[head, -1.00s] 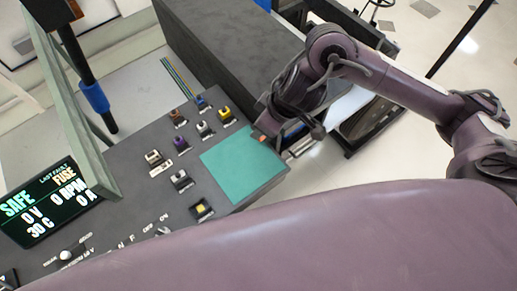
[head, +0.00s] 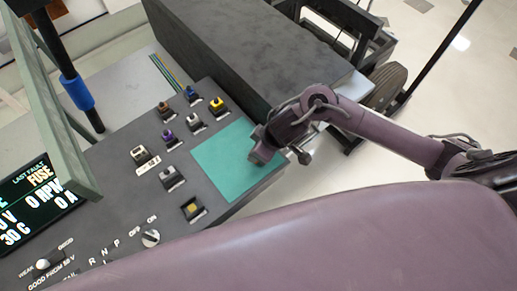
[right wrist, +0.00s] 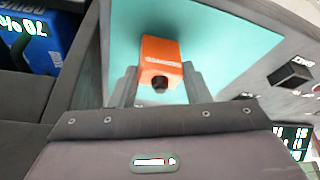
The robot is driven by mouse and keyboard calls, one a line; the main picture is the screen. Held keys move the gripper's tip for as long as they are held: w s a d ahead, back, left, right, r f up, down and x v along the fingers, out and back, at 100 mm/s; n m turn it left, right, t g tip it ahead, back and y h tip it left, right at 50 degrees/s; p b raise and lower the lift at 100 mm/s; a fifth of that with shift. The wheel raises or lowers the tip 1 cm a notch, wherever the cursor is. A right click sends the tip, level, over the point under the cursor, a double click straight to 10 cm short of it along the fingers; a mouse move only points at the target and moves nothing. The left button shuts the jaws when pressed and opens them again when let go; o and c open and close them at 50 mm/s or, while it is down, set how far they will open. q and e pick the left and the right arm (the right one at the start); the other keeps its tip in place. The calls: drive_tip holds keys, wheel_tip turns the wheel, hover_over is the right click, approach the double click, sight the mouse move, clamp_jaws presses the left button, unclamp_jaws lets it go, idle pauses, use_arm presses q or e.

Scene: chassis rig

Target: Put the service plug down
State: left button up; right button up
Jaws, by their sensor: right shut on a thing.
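The orange service plug (right wrist: 161,58) is between the fingers of my right gripper (right wrist: 158,85) in the right wrist view, with the teal mat (right wrist: 210,25) behind it. My right gripper is shut on the plug. In the head view my right gripper (head: 262,158) is over the right part of the teal mat (head: 218,160), and the plug is hidden there. I cannot tell whether the plug touches the mat. My left gripper is not in view.
Several coloured fuses, among them a yellow one (head: 217,104), stand left of and beyond the mat on the grey panel (head: 120,185). A large dark box (head: 225,50) stands behind the panel. A display (head: 30,210) is at the left.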

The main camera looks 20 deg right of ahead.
drive_tip(key=shift+f, duration=0.2)
drive_tip(key=o, duration=1)
drive_tip(key=shift+r, duration=0.2)
drive_tip(key=p+v, duration=0.3)
drive_tip(key=v, duration=0.8)
drive_tip(key=shift+s+r, duration=0.15)
drive_tip(key=shift+r, duration=0.2)
drive_tip(key=shift+d, duration=0.1)
